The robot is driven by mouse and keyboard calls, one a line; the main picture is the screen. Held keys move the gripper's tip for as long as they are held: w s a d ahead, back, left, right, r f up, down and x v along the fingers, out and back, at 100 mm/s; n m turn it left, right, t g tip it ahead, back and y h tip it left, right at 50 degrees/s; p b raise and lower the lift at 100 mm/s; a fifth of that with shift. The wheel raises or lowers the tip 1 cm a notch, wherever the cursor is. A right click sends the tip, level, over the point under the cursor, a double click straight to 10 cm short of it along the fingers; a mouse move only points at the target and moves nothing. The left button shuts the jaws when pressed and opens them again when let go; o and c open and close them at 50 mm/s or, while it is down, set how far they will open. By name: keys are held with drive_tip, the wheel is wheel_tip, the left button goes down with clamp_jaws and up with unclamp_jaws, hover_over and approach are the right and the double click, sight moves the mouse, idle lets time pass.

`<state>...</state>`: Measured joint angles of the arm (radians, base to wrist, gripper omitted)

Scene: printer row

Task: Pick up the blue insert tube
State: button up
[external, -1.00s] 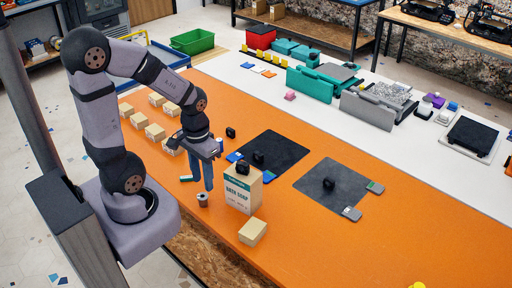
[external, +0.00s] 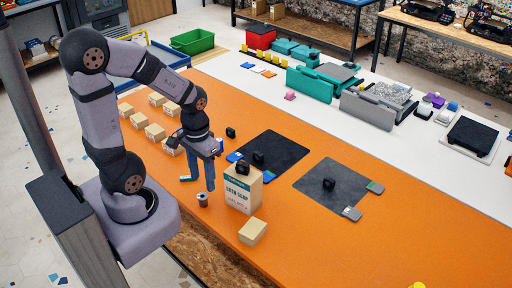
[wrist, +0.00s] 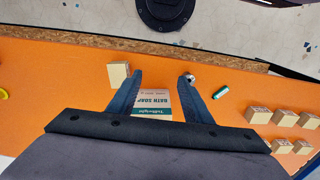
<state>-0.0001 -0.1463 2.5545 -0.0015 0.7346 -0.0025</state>
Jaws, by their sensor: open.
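My gripper (external: 203,187) is open and empty, pointing down over the orange table, beside the bath soap box. In the wrist view its two blue-grey fingers (wrist: 160,76) are spread apart. No thing shows clearly as the blue insert tube. A small teal and white tube-like piece (external: 186,178) lies left of the fingers in the external view; it also shows right of them in the wrist view (wrist: 221,92). A white and blue upright piece (external: 219,145) stands behind the gripper, partly hidden, and I cannot tell what it is.
Several cardboard boxes (external: 155,132) sit at left.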

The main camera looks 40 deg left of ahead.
wheel_tip(320, 180, up, 5)
drive_tip(key=w+a+f+n+t+h+b, duration=0.2)
drive_tip(key=w+a+n+t+h+b, duration=0.15)
drive_tip(key=w+n+b, duration=0.5)
drive_tip(key=w+a+f+n+t+h+b, duration=0.25)
drive_tip(key=w+a+n+b, duration=0.3)
drive_tip(key=w+n, duration=0.6)
drive_tip(key=w+a+r+n+t+b, duration=0.1)
drive_tip(key=w+a+n+t+b, duration=0.2)
drive_tip(key=a, duration=0.4)
drive_tip(key=w+a+r+n+t+b, duration=0.1)
drive_tip(key=w+a+n+t+b, duration=0.15)
drive_tip(key=a+n, duration=0.35)
drive_tip(key=w+a+r+n+t+b, duration=0.1)
drive_tip(key=a+r+n+t+b, duration=0.15)
drive_tip(key=a, duration=0.55)
drive_tip(key=g, duration=0.1)
approach(228, 149)
drive_tip(key=shift+y, duration=0.3)
drive_tip(key=w+r, duration=0.1)
drive_tip(key=w+d+r, duration=0.1)
drive_tip(key=r, duration=0.1)
drive_tip(key=shift+w+d, duration=0.1)
drive_tip(key=shift+d, duration=0.1)
drive_tip(key=shift+f, duration=0.1)
drive_tip(key=shift+p+x, duration=0.85)
drive_tip(key=shift+x, duration=2.8)
drive_tip(key=shift+w+r, duration=0.1)
drive_tip(key=shift+r, duration=0.15)
clamp_jaws()
